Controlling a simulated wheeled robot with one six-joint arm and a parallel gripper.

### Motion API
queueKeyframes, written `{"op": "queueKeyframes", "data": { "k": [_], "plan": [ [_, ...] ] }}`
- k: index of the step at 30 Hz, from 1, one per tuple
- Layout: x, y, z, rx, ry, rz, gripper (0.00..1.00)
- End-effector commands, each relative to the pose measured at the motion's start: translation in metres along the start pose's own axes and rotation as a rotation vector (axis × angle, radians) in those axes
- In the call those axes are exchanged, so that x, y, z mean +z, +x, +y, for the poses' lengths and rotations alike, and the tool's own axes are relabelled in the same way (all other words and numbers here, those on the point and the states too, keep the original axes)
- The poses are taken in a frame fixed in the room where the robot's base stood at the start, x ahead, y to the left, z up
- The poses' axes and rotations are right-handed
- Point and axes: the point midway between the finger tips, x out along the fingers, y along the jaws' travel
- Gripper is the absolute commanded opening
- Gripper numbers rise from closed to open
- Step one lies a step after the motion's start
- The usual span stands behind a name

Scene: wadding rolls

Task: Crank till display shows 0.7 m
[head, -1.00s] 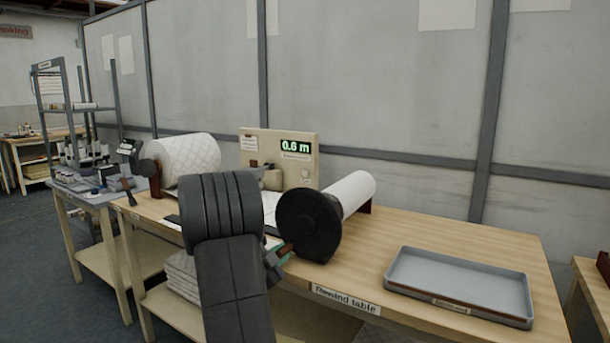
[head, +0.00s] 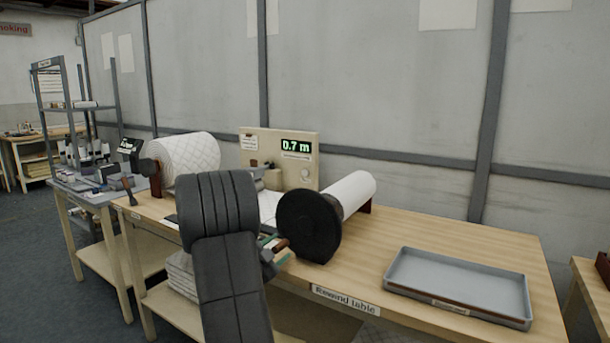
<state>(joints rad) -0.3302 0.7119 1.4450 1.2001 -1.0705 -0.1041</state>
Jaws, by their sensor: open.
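The display (head: 296,147) on the beige panel (head: 256,146) reads 0.7 m in green. A black crank disc (head: 309,226) stands at the front end of a white roll (head: 352,192) on the rewind table. The crank's brown handle (head: 281,245) sticks out at the disc's lower left. My gripper (head: 275,246) is at this handle, with its jaws open around or beside it; I cannot tell which. My dark arm hides part of the table and the gripper's rear. A quilted white wadding roll (head: 188,160) sits on its stand at the left.
A grey tray (head: 458,284) lies empty on the right of the rewind table (head: 420,232). A side table (head: 95,188) with small items and a dark-handled tool (head: 129,190) stands at the left. The table between disc and tray is clear.

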Motion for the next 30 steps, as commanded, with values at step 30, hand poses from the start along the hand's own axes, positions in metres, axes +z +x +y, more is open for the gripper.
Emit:
{"op": "queueKeyframes", "data": {
  "k": [30],
  "plan": [
    [0.0,-0.066,-0.001,-0.001,0.001,0.0,0.51]
  ]
}}
